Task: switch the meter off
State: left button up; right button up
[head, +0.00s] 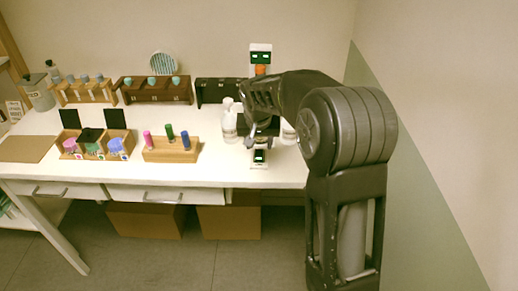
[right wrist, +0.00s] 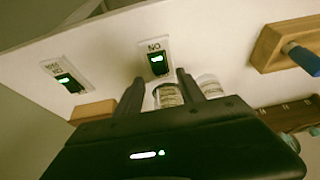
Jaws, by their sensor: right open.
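A small dark switch box with a lit green face (head: 260,157) lies on a white plate near the table's front edge in the head view. In the right wrist view, a dark switch box with a green light (right wrist: 156,62) sits by upside-down lettering that looks like "ON". A second similar box (right wrist: 69,82) lies to its left, on a labelled plate. I cannot tell which is the meter's switch. My right gripper (right wrist: 158,84) is open and empty; its fingertips are just short of the "ON" box, apart from it. In the head view my right gripper (head: 259,143) is above the table, partly hidden. My left gripper is out of view.
A jar (right wrist: 168,95) shows between the fingers. A white bottle (head: 229,124) stands left of my right gripper. A wooden rack with coloured tubes (head: 171,152) is further left. A sign with green lights (head: 260,54) stands at the back. My right arm hides the table's right end.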

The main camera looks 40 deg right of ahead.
aim_at(259, 153)
jog(key=x, duration=0.5)
jog(key=shift+c, duration=0.2)
grip_shut()
dwell(0.4)
